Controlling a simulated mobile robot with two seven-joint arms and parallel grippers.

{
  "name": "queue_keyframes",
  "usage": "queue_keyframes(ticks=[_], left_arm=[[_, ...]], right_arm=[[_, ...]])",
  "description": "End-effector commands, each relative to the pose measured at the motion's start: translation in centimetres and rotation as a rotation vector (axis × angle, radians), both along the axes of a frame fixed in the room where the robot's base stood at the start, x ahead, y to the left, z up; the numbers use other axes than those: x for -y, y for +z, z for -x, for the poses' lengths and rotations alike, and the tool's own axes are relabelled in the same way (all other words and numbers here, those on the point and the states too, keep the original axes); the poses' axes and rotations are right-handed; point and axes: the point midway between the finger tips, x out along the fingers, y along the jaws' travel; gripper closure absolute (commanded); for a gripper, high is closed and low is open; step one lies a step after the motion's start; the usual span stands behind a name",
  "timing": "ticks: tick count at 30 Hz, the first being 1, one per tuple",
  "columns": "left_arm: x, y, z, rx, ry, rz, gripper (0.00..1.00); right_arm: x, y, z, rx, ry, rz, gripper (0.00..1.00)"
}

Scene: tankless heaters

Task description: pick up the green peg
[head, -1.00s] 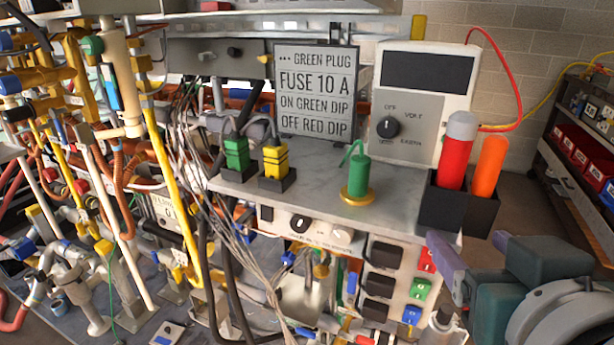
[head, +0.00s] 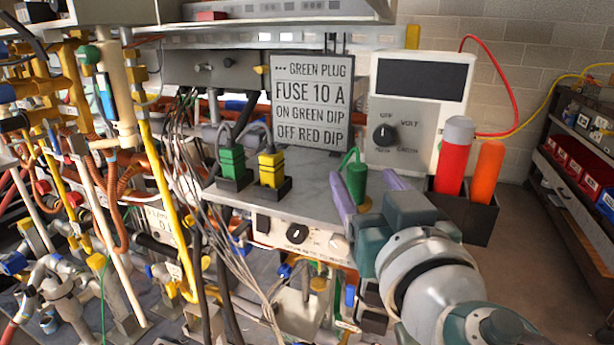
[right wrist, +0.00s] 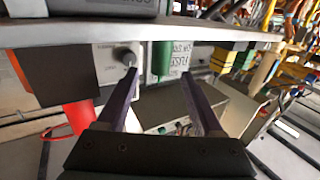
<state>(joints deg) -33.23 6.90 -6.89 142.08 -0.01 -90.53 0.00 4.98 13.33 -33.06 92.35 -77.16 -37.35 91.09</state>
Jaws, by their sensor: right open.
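The green peg (head: 357,184) stands upright on a yellow round base on the grey shelf, with a thin green cable bending from its top. My right gripper (head: 366,182) is open, its two purple fingers pointing at the peg from the front, one on each side of it in the head view. The right finger and wrist hide part of the base. In the right wrist view the scene is upside down; the green peg (right wrist: 162,60) shows between and beyond the fingertips of the open, empty gripper (right wrist: 160,77). I cannot see contact. My left gripper is out of view.
A green plug (head: 231,163) and a yellow plug (head: 271,168) stand in black sockets left of the peg. A sign (head: 312,100) and a meter (head: 418,110) stand behind. A black holder (head: 468,212) with red and orange cylinders is close on the right.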

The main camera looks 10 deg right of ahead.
Motion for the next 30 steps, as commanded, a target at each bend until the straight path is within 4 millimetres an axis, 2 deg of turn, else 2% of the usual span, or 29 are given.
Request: queue_keyframes(ticks=[1,5,13,30], left_arm=[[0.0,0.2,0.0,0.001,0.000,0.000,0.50],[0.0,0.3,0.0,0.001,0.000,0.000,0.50],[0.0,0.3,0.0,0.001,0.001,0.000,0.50],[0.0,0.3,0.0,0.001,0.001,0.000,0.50]], right_arm=[[0.0,0.2,-0.8,0.002,0.000,0.002,0.32],[0.2,0.0,-1.9,0.001,-0.001,0.001,0.32],[0.2,-0.1,-2.1,-0.001,-0.001,0.000,0.32],[0.2,-0.1,-2.0,-0.001,-0.001,0.000,0.96]])
